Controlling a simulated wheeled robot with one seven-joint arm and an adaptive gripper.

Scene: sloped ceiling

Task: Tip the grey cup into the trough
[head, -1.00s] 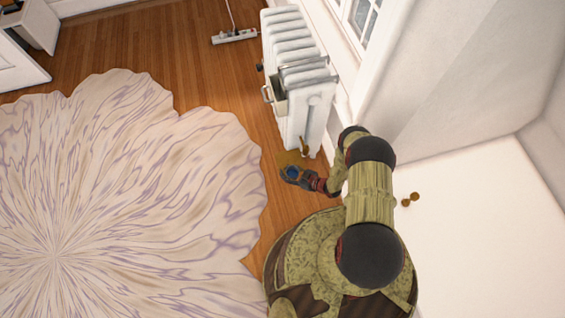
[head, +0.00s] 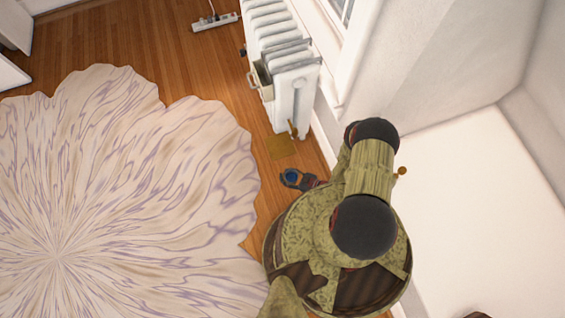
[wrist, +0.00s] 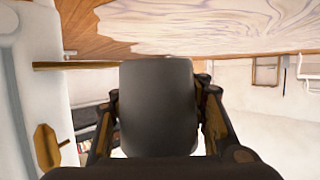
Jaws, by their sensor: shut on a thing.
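The grey cup (wrist: 157,105) fills the middle of the wrist view, with my gripper's fingers on both sides of it. In the head view the cup (head: 291,177) is small, and its blue inside shows from above. My gripper (head: 299,180) is shut on it, low in front of my body and apart from the radiator. The trough (head: 262,82) is a small pale open box with a handle-like loop, hung on the near left side of the white radiator (head: 290,100). Its inside is dark.
The radiator stands along the right wall under a window, with a brass valve (head: 293,129) at its near foot. A flat brownish patch (head: 282,147) lies on the wood floor beside it. A pale rug (head: 120,190) covers the left. A power strip (head: 215,22) lies behind.

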